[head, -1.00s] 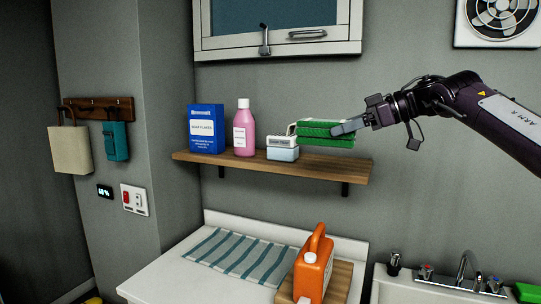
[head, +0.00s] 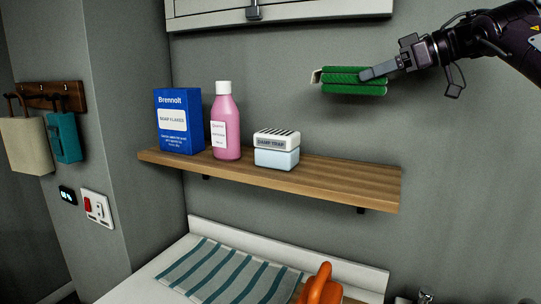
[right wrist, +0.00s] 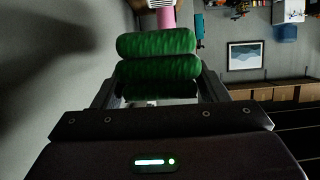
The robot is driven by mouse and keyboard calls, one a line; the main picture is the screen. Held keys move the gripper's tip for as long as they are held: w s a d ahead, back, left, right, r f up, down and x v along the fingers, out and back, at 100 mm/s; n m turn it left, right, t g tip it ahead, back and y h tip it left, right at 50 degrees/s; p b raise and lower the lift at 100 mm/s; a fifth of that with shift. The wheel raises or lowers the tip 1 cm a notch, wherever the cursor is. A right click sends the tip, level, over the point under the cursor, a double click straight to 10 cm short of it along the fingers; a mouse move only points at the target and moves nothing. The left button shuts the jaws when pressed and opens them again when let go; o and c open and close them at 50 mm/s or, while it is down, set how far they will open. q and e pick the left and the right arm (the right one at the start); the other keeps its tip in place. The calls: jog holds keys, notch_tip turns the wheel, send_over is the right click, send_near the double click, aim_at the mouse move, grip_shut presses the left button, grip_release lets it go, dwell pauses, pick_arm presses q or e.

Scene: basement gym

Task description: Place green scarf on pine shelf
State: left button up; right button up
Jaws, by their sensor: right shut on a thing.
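The green scarf (head: 345,80) is a folded, ribbed bundle with a pale end at its left. My right gripper (head: 372,74) is shut on it and holds it in the air above the right part of the pine shelf (head: 350,182), apart from the board. In the right wrist view the scarf (right wrist: 157,55) shows as stacked green rolls between the fingers of my right gripper (right wrist: 158,88). The shelf's right part is bare. My left gripper is not in view.
On the shelf stand a blue soap flakes box (head: 179,122), a pink bottle (head: 225,125) and a small white and pale blue box (head: 277,150). A cabinet (head: 300,12) hangs above. A striped cloth (head: 235,277) and an orange jug (head: 318,285) are below.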

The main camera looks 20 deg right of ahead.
aim_at(375, 91)
jog(key=shift+r, duration=0.2)
jog(key=shift+s+a+r, duration=0.1)
jog(key=shift+s+a, duration=0.05)
jog(key=shift+s, duration=0.05)
jog(key=shift+s+a+f+b, duration=0.2)
jog(key=shift+s+a+f, duration=0.15)
jog(key=shift+f, duration=0.2)
jog(key=shift+s+a+f+b, duration=0.2)
jog(key=shift+s+a+f, duration=0.15)
jog(key=shift+f, duration=0.2)
notch_tip(375, 91, down, 2)
jog(key=shift+f, duration=0.1)
jog(key=f, duration=1)
jog(key=shift+w+d+f+b, duration=0.25)
jog(key=shift+d+b, duration=0.05)
jog(key=shift+b, duration=0.05)
jog(key=shift+f, duration=0.6)
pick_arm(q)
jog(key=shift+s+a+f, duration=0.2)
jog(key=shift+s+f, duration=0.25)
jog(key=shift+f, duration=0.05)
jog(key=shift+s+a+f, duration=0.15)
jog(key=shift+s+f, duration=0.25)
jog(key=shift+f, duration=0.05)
pick_arm(e)
jog(key=shift+f, duration=1.7)
